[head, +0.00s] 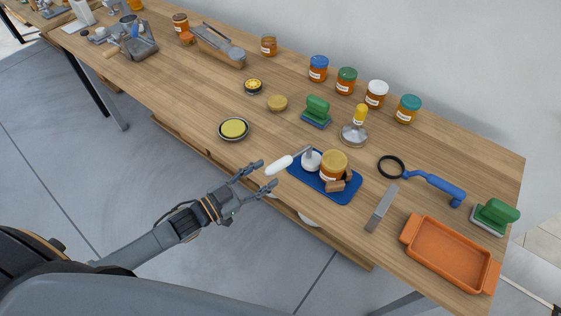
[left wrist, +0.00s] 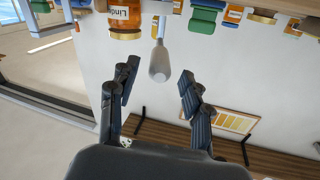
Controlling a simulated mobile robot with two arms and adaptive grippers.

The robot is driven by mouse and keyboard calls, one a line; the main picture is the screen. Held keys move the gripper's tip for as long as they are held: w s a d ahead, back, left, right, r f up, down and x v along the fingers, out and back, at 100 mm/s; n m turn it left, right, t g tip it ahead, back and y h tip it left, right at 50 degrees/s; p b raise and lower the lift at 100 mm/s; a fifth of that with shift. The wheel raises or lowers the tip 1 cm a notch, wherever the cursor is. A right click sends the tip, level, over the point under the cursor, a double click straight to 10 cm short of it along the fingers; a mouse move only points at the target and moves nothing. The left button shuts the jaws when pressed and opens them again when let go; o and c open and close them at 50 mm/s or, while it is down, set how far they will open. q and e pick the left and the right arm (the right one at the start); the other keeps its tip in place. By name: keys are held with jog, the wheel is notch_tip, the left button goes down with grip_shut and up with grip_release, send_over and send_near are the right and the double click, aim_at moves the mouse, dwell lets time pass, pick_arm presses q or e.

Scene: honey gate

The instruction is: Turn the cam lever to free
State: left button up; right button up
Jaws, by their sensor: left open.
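The cam lever has a white handle (head: 279,166) that joins a grey metal arm and a round light cam (head: 311,160) on a blue plate (head: 343,193). The handle points left, past the table's front edge. Beside the cam on the plate stand an amber jar with a tan lid (head: 334,163) and brown wooden blocks (head: 344,183). My left gripper (head: 267,175) is open and empty at the handle's free end. In the left wrist view the white handle (left wrist: 160,62) shows between the spread fingers (left wrist: 158,72), apart from both. My right gripper is not in view.
A dish with a yellow-green centre (head: 233,129) lies left of the plate. A grey bar (head: 381,208), a black ring with blue handle (head: 430,182) and an orange tray (head: 449,252) lie to the right. Several jars and a metal tamper (head: 354,134) stand behind.

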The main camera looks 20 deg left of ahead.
aim_at(280, 165)
pick_arm(q)
jog(key=x, duration=0.6)
jog(key=shift+w+p, duration=0.1)
jog(key=shift+p, duration=0.3)
jog(key=shift+c, duration=0.4)
grip_shut()
